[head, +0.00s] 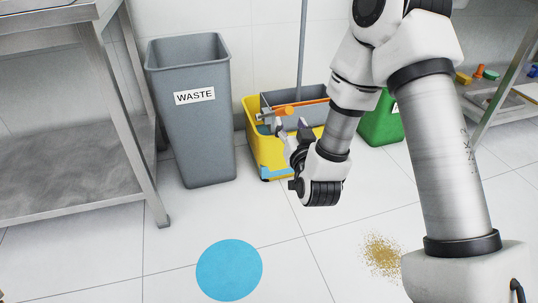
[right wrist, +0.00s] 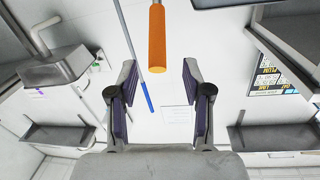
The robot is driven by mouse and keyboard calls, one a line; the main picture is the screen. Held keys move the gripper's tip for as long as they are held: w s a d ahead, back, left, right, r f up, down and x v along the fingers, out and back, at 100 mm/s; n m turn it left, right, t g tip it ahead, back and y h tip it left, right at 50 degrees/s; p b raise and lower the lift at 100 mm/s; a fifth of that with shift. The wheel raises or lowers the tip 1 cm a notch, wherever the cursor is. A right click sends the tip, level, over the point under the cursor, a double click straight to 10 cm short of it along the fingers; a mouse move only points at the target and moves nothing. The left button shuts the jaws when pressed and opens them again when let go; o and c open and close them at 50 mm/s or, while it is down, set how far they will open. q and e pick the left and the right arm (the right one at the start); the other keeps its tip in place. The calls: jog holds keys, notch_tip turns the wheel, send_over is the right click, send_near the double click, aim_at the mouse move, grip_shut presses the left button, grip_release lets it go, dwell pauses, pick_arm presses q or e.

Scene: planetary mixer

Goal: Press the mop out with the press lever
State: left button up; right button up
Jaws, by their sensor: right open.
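The yellow mop bucket (head: 256,140) with a grey wringer (head: 288,100) stands on the floor behind my right gripper. The press lever's orange grip (head: 284,111) shows at the wringer's front. In the right wrist view the orange grip (right wrist: 157,40) points down between and ahead of the fingertips, with a gap on both sides. My right gripper (head: 288,127) is open, its fingers just below the grip; it also shows in the right wrist view (right wrist: 158,80). The mop's pole (head: 302,45) rises from the bucket; its head is hidden. My left gripper is out of view.
A grey waste bin (head: 190,130) stands left of the bucket, a green bin (head: 380,125) right, partly behind my arm. A metal table (head: 60,110) is at left. A blue disc (head: 229,270) and brown crumbs (head: 382,255) lie on open floor.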

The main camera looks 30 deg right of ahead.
aim_at(285, 112)
jog(key=b+x, duration=0.1)
jog(key=x, duration=0.1)
jog(key=b+x, duration=0.1)
jog(key=x, duration=0.1)
jog(key=f+b+x, duration=0.1)
jog(key=x, duration=0.2)
jog(key=shift+d, duration=0.1)
jog(key=shift+w+d, duration=0.2)
jog(key=shift+w, duration=0.3)
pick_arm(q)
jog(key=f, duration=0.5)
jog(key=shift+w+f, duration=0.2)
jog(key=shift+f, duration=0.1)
pick_arm(e)
jog(key=shift+r, duration=0.1)
grip_shut()
